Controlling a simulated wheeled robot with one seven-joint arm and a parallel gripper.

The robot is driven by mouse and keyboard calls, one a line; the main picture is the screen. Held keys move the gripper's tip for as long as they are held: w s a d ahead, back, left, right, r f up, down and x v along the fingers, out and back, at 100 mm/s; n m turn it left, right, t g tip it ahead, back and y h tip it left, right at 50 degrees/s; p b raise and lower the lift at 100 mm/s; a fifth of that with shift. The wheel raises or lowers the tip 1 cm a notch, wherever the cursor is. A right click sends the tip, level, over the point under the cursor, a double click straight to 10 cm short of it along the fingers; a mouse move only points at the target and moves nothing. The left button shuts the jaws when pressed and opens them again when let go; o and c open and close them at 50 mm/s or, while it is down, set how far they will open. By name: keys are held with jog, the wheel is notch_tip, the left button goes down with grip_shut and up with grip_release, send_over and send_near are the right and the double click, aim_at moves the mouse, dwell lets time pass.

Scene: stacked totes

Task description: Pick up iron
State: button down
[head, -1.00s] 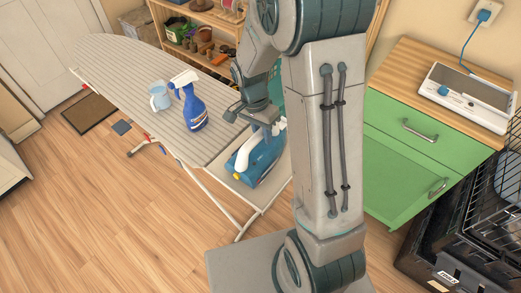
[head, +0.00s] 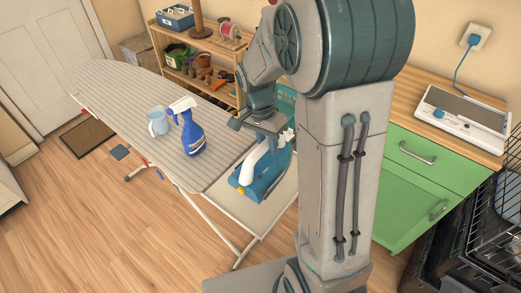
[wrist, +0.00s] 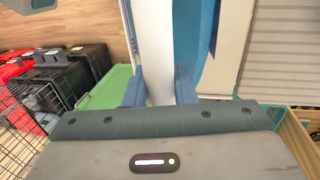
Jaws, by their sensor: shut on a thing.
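The iron (head: 265,177) is blue and white and shows at the near right end of the ironing board. My gripper (head: 264,133) is above it, shut on its white handle. The iron hangs tilted and appears a little above the board's pale rest plate (head: 235,208); the exact gap is hard to tell. In the wrist view, the two blue fingers of my gripper (wrist: 159,88) sit on either side of the iron's white handle (wrist: 158,50). My arm hides part of the area to the right.
On the striped ironing board (head: 118,92) stand a blue spray bottle (head: 192,133) and a light blue mug (head: 158,123). A wooden shelf (head: 213,88) stands behind.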

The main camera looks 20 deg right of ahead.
jog(key=s+d+r+b, duration=0.1)
jog(key=d+r, duration=0.5)
jog(key=d, duration=0.3)
jog(key=shift+s+d, duration=0.2)
jog(key=shift+d, duration=0.1)
jog(key=c, duration=2.1)
grip_release()
jog(key=shift+c, duration=0.2)
